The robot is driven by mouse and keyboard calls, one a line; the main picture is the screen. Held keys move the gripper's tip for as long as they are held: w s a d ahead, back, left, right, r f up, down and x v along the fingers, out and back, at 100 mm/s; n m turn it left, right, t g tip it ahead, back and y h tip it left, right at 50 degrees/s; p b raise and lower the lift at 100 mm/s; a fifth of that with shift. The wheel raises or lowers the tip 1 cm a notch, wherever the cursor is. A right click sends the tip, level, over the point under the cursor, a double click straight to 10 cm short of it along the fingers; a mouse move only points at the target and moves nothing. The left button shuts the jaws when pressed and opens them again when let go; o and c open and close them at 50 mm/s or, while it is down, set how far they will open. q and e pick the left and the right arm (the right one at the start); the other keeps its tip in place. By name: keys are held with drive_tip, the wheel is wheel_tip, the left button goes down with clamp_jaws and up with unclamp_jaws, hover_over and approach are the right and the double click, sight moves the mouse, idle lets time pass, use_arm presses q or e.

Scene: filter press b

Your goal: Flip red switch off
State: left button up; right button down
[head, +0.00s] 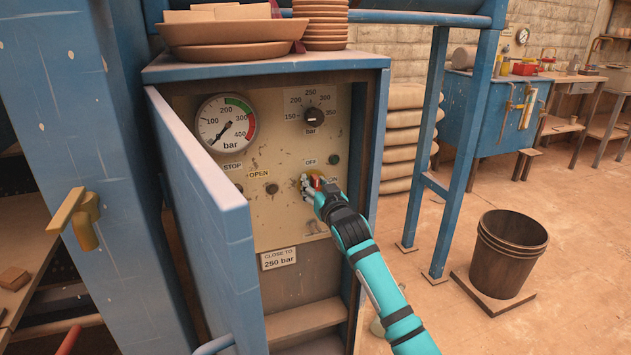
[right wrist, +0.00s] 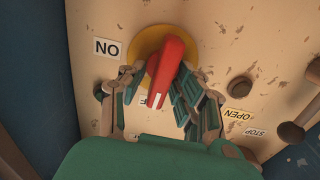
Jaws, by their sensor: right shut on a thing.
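The red switch (right wrist: 172,62) is a lever on a round yellow plate (right wrist: 144,46) on the control panel. In the head view the red switch (head: 317,183) is small and partly covered by my right gripper (head: 313,188). In the wrist view my right gripper (right wrist: 163,90) has its fingers on both sides of the lever and is shut on it. The lever's white-marked end lies beside a mostly hidden label. The ON label (right wrist: 106,47) shows upside down. The OFF label (head: 309,162) is above the switch in the head view. My left gripper is not in view.
The open blue cabinet door (head: 208,200) stands left of the panel. A pressure gauge (head: 226,122) and a black dial (head: 312,116) sit above the switch. Plates (head: 225,35) are on top. A bucket (head: 508,252) stands on the floor at right.

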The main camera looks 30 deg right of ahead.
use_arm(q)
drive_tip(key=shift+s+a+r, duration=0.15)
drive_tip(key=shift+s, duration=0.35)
use_arm(e)
drive_tip(key=c, duration=1.3)
unclamp_jaws()
drive_tip(key=v, duration=1.2)
drive_tip(key=shift+d, duration=0.1)
